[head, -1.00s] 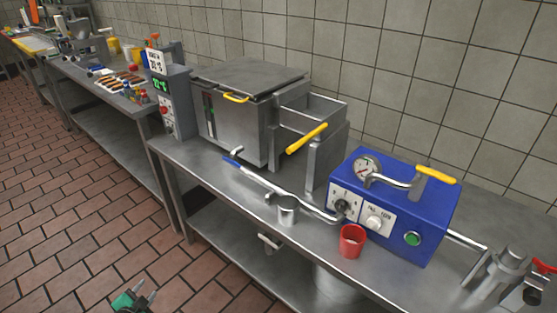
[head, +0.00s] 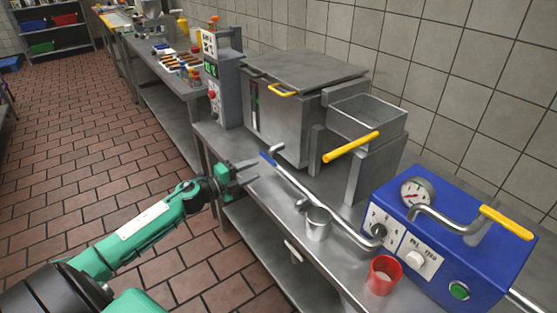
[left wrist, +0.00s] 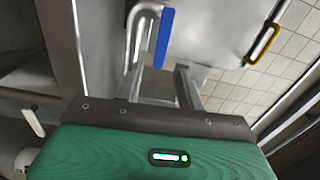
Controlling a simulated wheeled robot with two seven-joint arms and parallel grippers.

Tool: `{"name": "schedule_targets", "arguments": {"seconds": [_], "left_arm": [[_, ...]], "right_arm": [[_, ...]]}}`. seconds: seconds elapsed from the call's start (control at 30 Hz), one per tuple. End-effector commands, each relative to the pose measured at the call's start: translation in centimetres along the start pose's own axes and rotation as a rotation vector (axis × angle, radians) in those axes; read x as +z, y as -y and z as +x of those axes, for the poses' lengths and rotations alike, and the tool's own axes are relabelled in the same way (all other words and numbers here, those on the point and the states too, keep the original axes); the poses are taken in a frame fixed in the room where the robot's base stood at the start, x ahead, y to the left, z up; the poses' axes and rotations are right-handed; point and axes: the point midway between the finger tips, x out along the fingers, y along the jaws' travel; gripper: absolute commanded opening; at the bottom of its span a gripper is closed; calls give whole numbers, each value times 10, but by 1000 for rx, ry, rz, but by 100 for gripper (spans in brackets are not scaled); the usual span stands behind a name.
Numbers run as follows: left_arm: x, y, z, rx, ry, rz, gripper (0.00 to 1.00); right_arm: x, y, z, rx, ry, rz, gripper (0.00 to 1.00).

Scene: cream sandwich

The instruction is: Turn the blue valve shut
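The blue valve handle (head: 268,159) sits on a bent metal pipe in front of the steel fryer box (head: 300,100). In the left wrist view the blue handle (left wrist: 165,38) stands just beyond the fingertips, beside the curved pipe (left wrist: 140,30). My left gripper (head: 256,171) is at the front edge of the steel counter, just left of and slightly below the handle. Its two fingers (left wrist: 160,75) are apart with nothing between them, and no contact with the handle shows. My right gripper is in neither current view.
A blue machine (head: 450,240) with a gauge and yellow-handled lever is at right. A grey control tower (head: 222,85) stands left of the fryer. The tiled floor at left is open.

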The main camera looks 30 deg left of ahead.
Motion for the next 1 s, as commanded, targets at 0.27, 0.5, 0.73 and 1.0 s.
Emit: {"name": "schedule_targets", "arguments": {"seconds": [0.27,0.5,0.73,1.0], "left_arm": [[1,2,36,-2,2,1,38],[0,1,68,-2,1,0,38],[1,0,90,-1,2,0,38],[0,0,97,1,1,0,38]], "right_arm": [[2,0,4,0,7,0,0],[3,0,6,0,5,0,0],[8,0,14,1,23,0,0],[6,0,13,0,18,-1,0]]}}
